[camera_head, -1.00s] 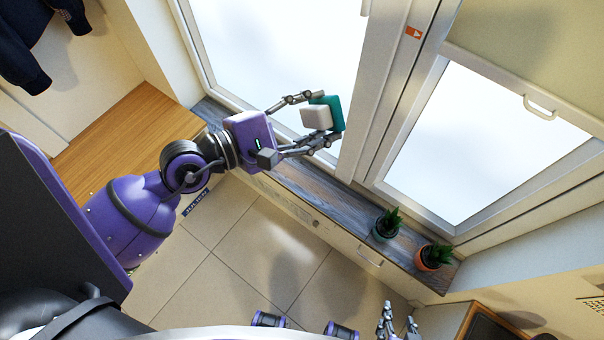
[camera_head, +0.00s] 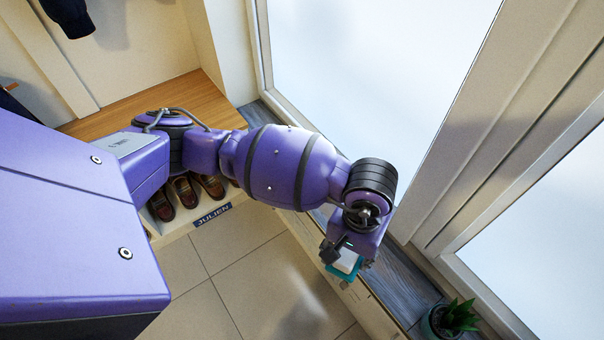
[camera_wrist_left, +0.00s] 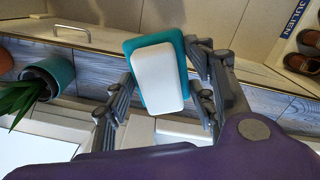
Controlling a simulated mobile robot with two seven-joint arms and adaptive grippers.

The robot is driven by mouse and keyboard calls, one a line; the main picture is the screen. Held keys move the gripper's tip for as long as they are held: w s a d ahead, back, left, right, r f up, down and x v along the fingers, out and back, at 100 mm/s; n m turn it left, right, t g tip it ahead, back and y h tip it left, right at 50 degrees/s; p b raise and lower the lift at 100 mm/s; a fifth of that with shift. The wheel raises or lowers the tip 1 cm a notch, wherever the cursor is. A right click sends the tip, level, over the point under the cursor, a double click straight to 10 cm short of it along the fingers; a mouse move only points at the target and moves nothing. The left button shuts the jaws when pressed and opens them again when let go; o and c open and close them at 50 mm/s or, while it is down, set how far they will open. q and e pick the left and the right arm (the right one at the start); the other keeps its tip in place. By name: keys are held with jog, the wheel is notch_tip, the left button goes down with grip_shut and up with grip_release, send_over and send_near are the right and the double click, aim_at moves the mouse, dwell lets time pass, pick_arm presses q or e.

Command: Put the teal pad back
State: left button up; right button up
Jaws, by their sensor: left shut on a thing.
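The teal pad (camera_head: 346,270) has a white block on its face. In the head view it shows below my left wrist, partly hidden by the hand. In the left wrist view the pad (camera_wrist_left: 178,105) sits between the fingers, its white side facing the camera. My left gripper (camera_wrist_left: 160,95) is shut on the pad, with fingers on both sides of it; in the head view the gripper (camera_head: 348,258) is mostly hidden by its own wrist. The pad is held up, over or near the grey wooden sill. My right gripper is not in view.
A window stands behind the grey sill (camera_head: 408,285). A potted plant (camera_head: 450,318) sits on the sill at right. Brown shoes (camera_head: 185,190) stand in a cubby under the wooden bench top (camera_head: 150,102), beside a JULIEN label (camera_head: 212,214). The tiled floor is clear.

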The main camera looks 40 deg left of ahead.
pick_arm(q)
jog(key=w+a+f+b, duration=0.1)
jog(key=w+a+f, duration=0.1)
jog(key=w+f, duration=0.1)
jog(key=w+a+f+b, duration=0.2)
jog(key=w+a+f, duration=0.1)
jog(key=w, duration=0.2)
jog(key=w+a+f+b, duration=0.1)
jog(key=w+a+f, duration=0.1)
jog(key=w+f, duration=0.1)
jog(key=shift+w+a+f, duration=0.2)
jog(key=shift+w+a, duration=0.2)
jog(key=shift+w, duration=0.4)
jog(key=shift+w+a+f+b, duration=0.1)
jog(key=shift+w+f+b, duration=0.1)
jog(key=shift+b, duration=0.1)
notch_tip(320, 180, down, 4)
jog(key=shift+w+a+r+b, duration=0.1)
jog(key=shift+a+b, duration=0.05)
jog(key=shift+b, duration=0.5)
jog(key=shift+r, duration=0.1)
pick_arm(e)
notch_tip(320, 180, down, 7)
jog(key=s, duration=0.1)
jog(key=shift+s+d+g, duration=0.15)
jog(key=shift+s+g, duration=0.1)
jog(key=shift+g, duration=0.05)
pick_arm(q)
jog(key=o, duration=1)
jog(key=shift+o, duration=0.2)
